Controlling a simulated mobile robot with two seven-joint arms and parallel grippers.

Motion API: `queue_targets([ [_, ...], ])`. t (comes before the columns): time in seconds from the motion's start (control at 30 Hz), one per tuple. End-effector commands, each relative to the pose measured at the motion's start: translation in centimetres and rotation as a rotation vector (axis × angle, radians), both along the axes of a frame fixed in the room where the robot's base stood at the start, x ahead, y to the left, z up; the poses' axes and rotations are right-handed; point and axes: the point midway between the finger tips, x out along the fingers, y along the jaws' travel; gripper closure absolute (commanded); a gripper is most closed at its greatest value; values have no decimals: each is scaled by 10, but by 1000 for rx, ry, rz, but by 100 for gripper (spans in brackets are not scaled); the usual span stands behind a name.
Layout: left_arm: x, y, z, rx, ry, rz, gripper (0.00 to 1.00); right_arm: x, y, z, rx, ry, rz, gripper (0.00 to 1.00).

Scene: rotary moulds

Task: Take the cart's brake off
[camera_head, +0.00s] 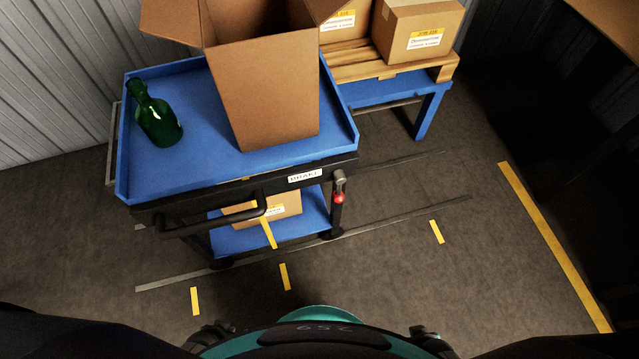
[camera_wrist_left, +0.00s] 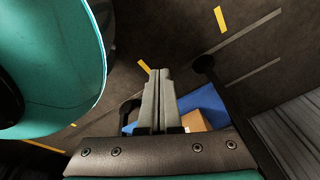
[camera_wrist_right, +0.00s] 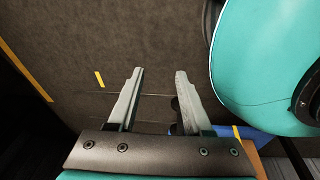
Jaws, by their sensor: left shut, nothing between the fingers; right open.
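The cart (camera_head: 185,85) is a blue tray on dark posts with a lower blue shelf (camera_head: 300,222). A white BRAKE label (camera_head: 305,175) is on its dark front rail. Right of the label, the brake lever with a red knob (camera_head: 339,198) hangs along the right front post below a grey pivot. In the left wrist view my left gripper (camera_wrist_left: 158,71) is shut and empty, with part of the cart beyond it. In the right wrist view my right gripper (camera_wrist_right: 159,72) is open and empty above the floor. Neither gripper touches the lever. In the head view I cannot make out the fingers.
A green bottle (camera_head: 158,118) and a large open carton (camera_head: 265,90) stand on the tray. A black handle (camera_head: 212,223) juts from the cart's front. Behind is a blue stand (camera_head: 428,108) with a pallet (camera_head: 365,68) and boxes. The floor right of the cart is clear.

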Motion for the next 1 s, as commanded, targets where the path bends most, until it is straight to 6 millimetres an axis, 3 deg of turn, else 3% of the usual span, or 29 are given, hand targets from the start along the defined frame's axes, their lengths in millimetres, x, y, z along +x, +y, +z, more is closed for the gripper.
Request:
queue_targets([
  [0.27,-9,-5,-2,-7,12,2,100,-13,-6,-2,-9,22,0,50],
  [0.37,4,-5,1,-20,-18,27,100,-13,-6,-3,-10,25,0,50],
  [0.53,59,-11,21,-107,-154,151,100,-3,-4,-4,-8,15,1,50],
  [0.67,114,-29,56,-252,-289,286,100,9,2,-3,-2,6,-1,50],
  [0.8,163,-59,106,-458,-401,416,100,17,7,-3,3,3,-1,50],
  [1.0,204,-109,186,-777,-469,551,100,27,13,-2,7,0,-1,50],
])
